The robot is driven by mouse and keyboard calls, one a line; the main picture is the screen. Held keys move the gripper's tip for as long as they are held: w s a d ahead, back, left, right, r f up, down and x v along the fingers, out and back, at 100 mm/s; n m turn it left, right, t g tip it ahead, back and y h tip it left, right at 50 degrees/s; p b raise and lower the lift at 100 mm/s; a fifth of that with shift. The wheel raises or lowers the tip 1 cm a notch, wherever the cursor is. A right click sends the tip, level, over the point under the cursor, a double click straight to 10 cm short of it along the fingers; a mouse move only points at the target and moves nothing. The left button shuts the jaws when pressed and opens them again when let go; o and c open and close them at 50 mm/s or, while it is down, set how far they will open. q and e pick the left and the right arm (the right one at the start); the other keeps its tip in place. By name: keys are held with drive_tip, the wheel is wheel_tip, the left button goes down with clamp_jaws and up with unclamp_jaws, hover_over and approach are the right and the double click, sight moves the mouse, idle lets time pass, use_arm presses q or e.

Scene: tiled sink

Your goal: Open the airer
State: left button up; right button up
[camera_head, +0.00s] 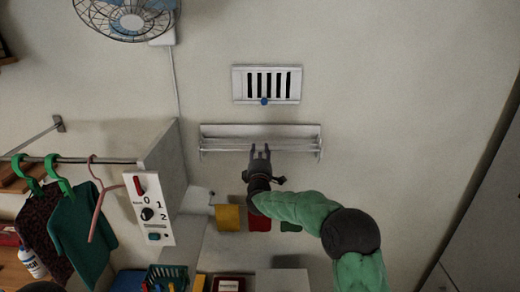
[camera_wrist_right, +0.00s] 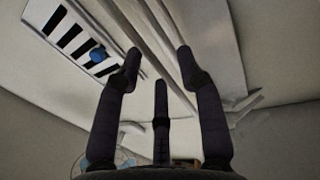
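The airer (camera_head: 300,132) looks like a white, folded rack with a long bar, fixed flat on the wall at the centre of the head view. It runs diagonally past the fingertips in the right wrist view (camera_wrist_right: 212,50). My right gripper (camera_head: 260,148) points up at the lower middle of the airer in the head view. In the right wrist view my right gripper (camera_wrist_right: 158,58) has its fingers spread, with nothing clearly held between them. Whether a fingertip touches the bar I cannot tell.
A white vent (camera_head: 251,84) with a blue knob (camera_head: 264,101) is above the airer. A fan (camera_head: 128,17) hangs at upper left. A clothes rail (camera_head: 110,161) with hangers and a switch box (camera_head: 150,211) stand at left. Coloured cloths (camera_head: 228,217) hang below. The wall at right is clear.

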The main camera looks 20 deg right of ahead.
drive_tip(key=shift+w+d+r, duration=0.1)
drive_tip(key=shift+w+d, duration=0.05)
drive_tip(key=shift+w, duration=0.35)
clamp_jaws()
drive_tip(key=shift+s, duration=0.1)
